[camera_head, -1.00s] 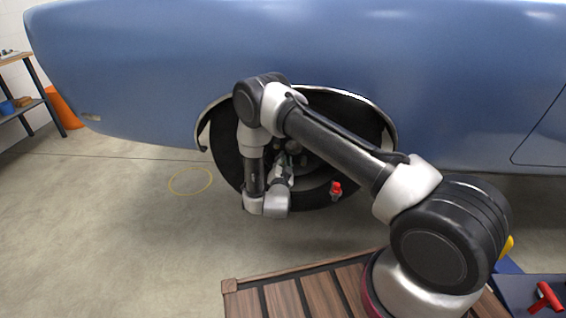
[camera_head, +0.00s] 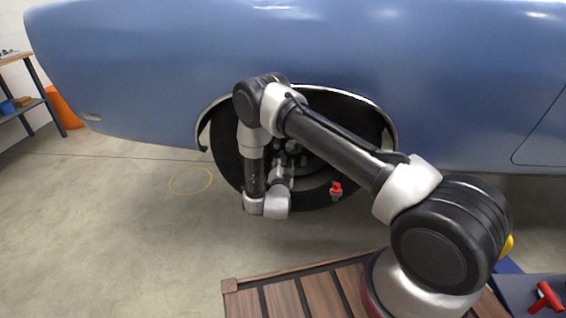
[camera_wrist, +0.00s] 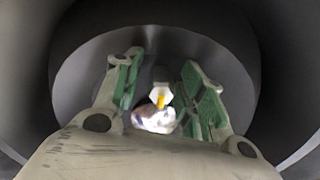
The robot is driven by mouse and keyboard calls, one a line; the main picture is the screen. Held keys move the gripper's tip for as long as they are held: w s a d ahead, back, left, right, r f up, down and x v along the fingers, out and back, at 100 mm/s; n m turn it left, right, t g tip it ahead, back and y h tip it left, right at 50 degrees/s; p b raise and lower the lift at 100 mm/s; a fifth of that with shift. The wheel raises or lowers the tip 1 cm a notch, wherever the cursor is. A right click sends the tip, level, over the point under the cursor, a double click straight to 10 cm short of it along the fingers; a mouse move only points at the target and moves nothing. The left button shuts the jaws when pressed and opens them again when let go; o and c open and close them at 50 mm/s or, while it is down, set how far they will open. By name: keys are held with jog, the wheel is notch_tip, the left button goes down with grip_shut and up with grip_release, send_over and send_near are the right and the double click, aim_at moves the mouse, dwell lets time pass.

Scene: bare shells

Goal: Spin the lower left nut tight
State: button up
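In the wrist view a small pale nut-like piece with a yellow mark (camera_wrist: 160,96) shows between the fingers; I cannot tell for sure that it is the lower left nut. My gripper (camera_wrist: 163,68) has its two green-padded fingers apart on either side of it, with a visible gap to each pad. In the head view my gripper (camera_head: 284,172) is inside the wheel well, in front of the dark wheel hub (camera_head: 318,168). My arm hides much of the hub, and single nuts cannot be made out there.
The blue car body (camera_head: 330,50) overhangs the wheel well, and its arch rim (camera_head: 392,128) surrounds my wrist. A small red-topped piece (camera_head: 336,188) sits at the lower right of the well. A shelf (camera_head: 18,108) and an orange cone (camera_head: 64,110) stand far left.

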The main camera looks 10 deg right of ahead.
jog(key=shift+r, duration=0.1)
jog(key=v, duration=1.2)
